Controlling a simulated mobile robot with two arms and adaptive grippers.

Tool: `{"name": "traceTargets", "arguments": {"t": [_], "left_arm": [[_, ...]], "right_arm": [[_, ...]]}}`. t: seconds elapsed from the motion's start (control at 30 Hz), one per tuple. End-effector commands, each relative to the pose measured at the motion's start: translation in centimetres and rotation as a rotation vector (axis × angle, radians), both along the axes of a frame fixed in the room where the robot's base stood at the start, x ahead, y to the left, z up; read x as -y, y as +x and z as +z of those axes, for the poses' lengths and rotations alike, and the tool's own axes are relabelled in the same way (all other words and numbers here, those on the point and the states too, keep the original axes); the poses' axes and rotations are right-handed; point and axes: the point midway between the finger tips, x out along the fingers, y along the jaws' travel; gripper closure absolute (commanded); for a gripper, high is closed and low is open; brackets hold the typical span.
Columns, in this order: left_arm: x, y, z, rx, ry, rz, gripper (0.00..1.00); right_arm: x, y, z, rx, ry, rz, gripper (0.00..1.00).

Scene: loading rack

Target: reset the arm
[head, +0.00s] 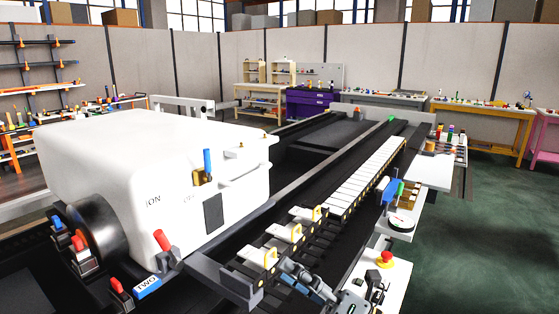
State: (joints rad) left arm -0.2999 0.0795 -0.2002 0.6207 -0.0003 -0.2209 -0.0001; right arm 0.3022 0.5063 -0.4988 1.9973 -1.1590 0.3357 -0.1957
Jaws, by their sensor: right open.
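My right gripper (287,276) shows at the bottom, a little right of the middle, as a grey adaptive gripper with its arm coming in from the lower edge. It is open, and I see nothing held in it. It appears just in front of the near end of the rack's row of white blocks (366,178); whether it touches them I cannot tell. My left gripper is not in view.
A large white rounded machine (150,170) fills the left. A white side panel with a red button (384,259) stands right of my right gripper. Dark rails run toward the back. Workbenches (485,110) line the walls. Green floor (470,250) lies clear at right.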

Motion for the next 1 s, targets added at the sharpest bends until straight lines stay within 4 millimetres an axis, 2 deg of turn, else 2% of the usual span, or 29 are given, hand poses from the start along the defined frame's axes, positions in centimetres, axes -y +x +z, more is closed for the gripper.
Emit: {"name": "traceTargets", "arguments": {"t": [0.03, 0.07, 0.17, 0.27, 0.3, 0.37, 0.43, 0.5, 0.6, 0.7, 0.83, 1.0], "left_arm": [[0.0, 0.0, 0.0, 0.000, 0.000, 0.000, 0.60], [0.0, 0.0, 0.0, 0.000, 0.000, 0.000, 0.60], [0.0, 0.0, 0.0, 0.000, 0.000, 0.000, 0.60], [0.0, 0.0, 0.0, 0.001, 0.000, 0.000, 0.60], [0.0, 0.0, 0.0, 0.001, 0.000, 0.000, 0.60], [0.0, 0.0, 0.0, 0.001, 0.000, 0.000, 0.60], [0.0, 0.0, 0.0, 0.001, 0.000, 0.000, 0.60], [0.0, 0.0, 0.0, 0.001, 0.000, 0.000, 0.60], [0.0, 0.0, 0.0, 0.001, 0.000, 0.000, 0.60], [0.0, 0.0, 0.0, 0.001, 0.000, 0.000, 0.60], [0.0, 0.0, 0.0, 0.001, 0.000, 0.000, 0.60], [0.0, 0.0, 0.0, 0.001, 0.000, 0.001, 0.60]], "right_arm": [[1.7, 0.4, 0.5, -0.100, 0.161, -0.079, 0.29], [2.9, 0.8, 0.7, -0.160, 0.252, -0.130, 0.29], [7.8, 2.0, -0.7, -0.384, 0.537, -0.312, 0.29], [12.7, 2.0, -5.1, -0.638, 0.784, -0.508, 0.29], [14.5, 1.4, -7.4, -0.747, 0.871, -0.590, 0.29], [16.7, 0.0, -11.3, -0.911, 0.986, -0.713, 0.29], [18.4, -2.5, -15.6, -1.095, 1.091, -0.845, 0.29], [19.4, -5.5, -19.5, -1.264, 1.167, -0.968, 0.29], [19.9, -9.7, -23.6, -1.464, 1.231, -1.109, 0.29], [19.8, -13.5, -26.3, -1.618, 1.263, -1.219, 0.29], [19.3, -18.0, -28.6, -1.784, 1.279, -1.333, 0.29], [18.4, -23.4, -30.3, -1.977, 1.272, -1.462, 0.29]]}}
